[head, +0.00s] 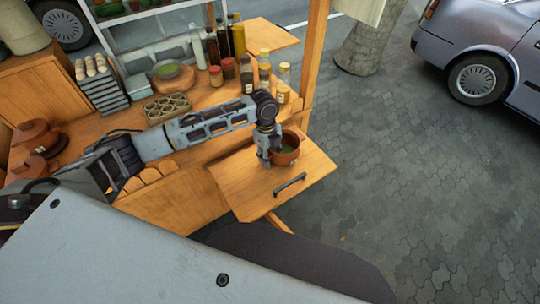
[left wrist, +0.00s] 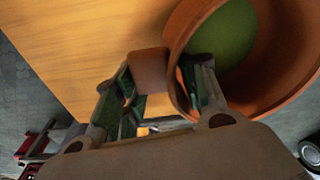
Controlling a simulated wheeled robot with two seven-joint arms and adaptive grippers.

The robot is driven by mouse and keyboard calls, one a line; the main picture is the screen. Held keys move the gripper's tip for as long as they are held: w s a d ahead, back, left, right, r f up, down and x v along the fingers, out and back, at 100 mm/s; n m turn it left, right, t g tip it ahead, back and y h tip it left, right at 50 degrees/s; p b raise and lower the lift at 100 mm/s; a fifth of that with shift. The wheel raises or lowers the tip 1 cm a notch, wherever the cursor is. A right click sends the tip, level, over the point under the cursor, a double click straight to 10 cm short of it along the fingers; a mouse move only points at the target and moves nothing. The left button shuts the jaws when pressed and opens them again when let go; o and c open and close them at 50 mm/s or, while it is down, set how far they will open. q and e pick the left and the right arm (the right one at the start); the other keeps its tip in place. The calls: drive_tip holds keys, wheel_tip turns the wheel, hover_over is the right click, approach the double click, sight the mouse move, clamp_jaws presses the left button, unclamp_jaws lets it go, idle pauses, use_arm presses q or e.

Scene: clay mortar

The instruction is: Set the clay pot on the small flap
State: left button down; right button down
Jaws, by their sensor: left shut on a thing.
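The clay pot (head: 288,153) is a round reddish-brown bowl with green contents. It is upright over the small flap (head: 240,188), a wooden board with a dark bar handle at the counter's front right. My left gripper (head: 268,155) is at the pot's left side and shut on it. In the left wrist view the pot (left wrist: 180,55) shows at the upper right, and the fingers of my left gripper (left wrist: 155,95) are at its side. I cannot tell whether the pot's base touches the flap. My right gripper is not in view.
Sauce bottles (head: 239,40) and small jars (head: 265,75) stand at the counter's back right, by a wooden post (head: 314,50). An egg carton (head: 167,107) lies behind my arm. Another clay pot (head: 35,135) stands at the far left. The flap's front is bare.

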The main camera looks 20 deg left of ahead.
use_arm(q)
drive_tip(key=c, duration=0.8)
unclamp_jaws()
drive_tip(key=shift+r, duration=0.1)
drive_tip(key=shift+w+a+r, duration=0.1)
drive_tip(key=shift+a+r, duration=0.1)
drive_tip(key=shift+r, duration=1.8)
drive_tip(key=shift+w+a+r, duration=0.1)
drive_tip(key=shift+a+r, duration=0.1)
drive_tip(key=shift+r, duration=1.75)
drive_tip(key=shift+w+a+r, duration=0.1)
drive_tip(key=shift+a+r, duration=0.1)
drive_tip(key=shift+r, duration=1.8)
